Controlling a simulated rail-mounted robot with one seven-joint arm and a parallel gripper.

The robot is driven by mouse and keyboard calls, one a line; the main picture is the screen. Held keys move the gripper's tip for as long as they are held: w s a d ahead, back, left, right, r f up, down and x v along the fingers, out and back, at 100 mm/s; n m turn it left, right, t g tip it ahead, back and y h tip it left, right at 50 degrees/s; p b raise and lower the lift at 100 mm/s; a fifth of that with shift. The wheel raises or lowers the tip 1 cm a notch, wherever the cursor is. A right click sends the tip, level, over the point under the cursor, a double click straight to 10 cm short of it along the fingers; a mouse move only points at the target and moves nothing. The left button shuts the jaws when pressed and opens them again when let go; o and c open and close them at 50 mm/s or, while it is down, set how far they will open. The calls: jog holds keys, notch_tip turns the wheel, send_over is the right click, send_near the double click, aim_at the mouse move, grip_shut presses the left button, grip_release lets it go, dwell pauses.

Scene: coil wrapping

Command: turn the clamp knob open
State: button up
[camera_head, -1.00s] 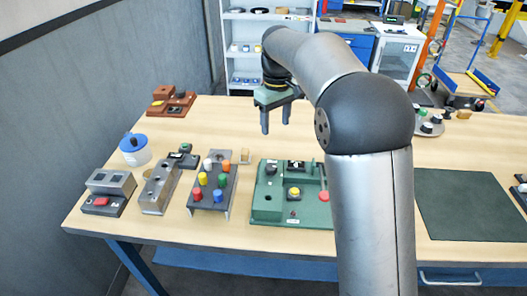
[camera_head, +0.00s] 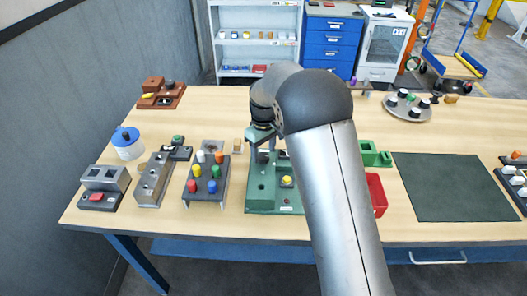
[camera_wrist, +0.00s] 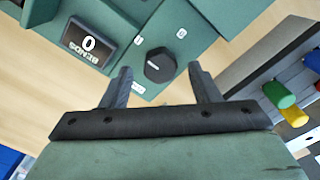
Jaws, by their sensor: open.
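The black clamp knob (camera_wrist: 158,66) sits on a green fixture (camera_wrist: 180,15) in the wrist view, with small white labels around it. My gripper (camera_wrist: 160,72) is open, its two fingers on either side of the knob in the picture. I cannot tell the height gap, and no contact shows. In the head view my gripper (camera_head: 262,152) is over the back left of the green fixture (camera_head: 260,206). The knob is hidden there by the gripper. A counter display (camera_wrist: 88,42) reading 0 stands left of the knob in the wrist view.
A rack of coloured pegs (camera_head: 206,186) stands close left of the fixture. A yellow button (camera_head: 287,181) is on the fixture. A red bin (camera_head: 376,194) and a green box (camera_head: 372,155) stand to the right. The dark mat (camera_head: 455,188) is bare.

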jog(key=shift+f, duration=0.8)
jog(key=c, duration=1)
